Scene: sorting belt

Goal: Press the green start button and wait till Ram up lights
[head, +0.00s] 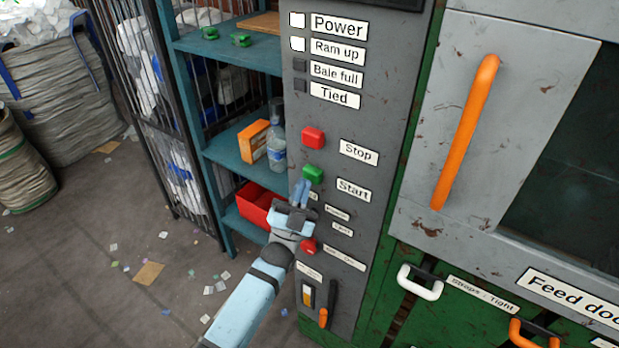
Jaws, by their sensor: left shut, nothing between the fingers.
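The green start button (313,174) sits on the grey control panel (375,120), left of its "Start" label (353,190). My left gripper (301,188) is shut and empty, its fingertips just below and left of the green button. I cannot tell whether they touch it. The Ram up light (297,44) is white and lit, like the Power light (297,19) above it. The Bale full light (299,65) and the Tied light (300,86) are dark. My right gripper is not in view.
A red stop button (313,138) sits above the green one, and another red knob (309,245) is below near my wrist. A teal shelf (230,140) with a bottle (276,148) and red bin (256,205) stands left. An orange door handle (465,130) is right.

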